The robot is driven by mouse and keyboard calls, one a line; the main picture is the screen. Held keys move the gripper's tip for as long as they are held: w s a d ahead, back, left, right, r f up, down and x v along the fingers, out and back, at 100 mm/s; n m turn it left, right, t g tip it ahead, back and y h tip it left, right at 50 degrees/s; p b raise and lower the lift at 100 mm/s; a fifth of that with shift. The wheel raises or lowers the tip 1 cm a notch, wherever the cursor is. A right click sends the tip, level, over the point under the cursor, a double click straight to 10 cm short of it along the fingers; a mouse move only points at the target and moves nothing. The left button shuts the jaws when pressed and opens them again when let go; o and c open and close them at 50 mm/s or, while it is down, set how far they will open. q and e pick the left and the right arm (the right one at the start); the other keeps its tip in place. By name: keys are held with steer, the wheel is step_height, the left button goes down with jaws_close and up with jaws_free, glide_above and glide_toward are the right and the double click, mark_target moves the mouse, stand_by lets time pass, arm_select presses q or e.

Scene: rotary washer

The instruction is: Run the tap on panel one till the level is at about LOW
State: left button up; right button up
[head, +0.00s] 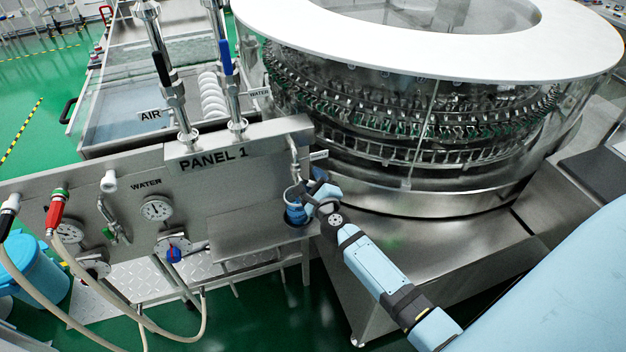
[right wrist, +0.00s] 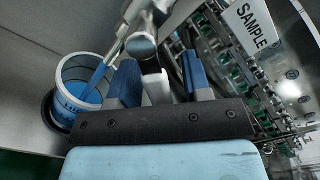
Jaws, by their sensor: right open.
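Panel 1 (head: 235,150) is a steel panel. A small tap (head: 294,150) sits at its right end; the right wrist view shows its metal body (right wrist: 142,42) close up. A pale, round container (head: 296,207) stands below the tap on a steel shelf. In the right wrist view the container (right wrist: 68,75) has a blue streak like running water reaching into it from the spout, and blue inside. The LOW mark cannot be read. My right gripper (head: 318,188) is open, its blue fingers (right wrist: 160,72) either side of a pale tap part. My left gripper is not in view.
A SAMPLE sign (right wrist: 251,27) is beside the tap. The large round washer (head: 420,110) stands behind and right. Gauges (head: 157,208), valves and hoses (head: 205,310) fill the panel's left part. The steel shelf (head: 240,235) left of the container is bare.

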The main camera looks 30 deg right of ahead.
steer(key=shift+w, duration=0.1)
jaws_close()
steer(key=shift+r, duration=0.1)
steer(key=r+n+p, duration=0.1)
steer(key=n+p, duration=0.1)
steer(key=r+n+p, duration=0.1)
steer(key=n+p, duration=0.2)
steer(key=d+r+n+p, duration=0.1)
steer(key=n+p, duration=0.1)
steer(key=shift+n, duration=0.3)
stand_by(0.3)
steer(key=shift+d, duration=0.1)
stand_by(0.4)
jaws_free()
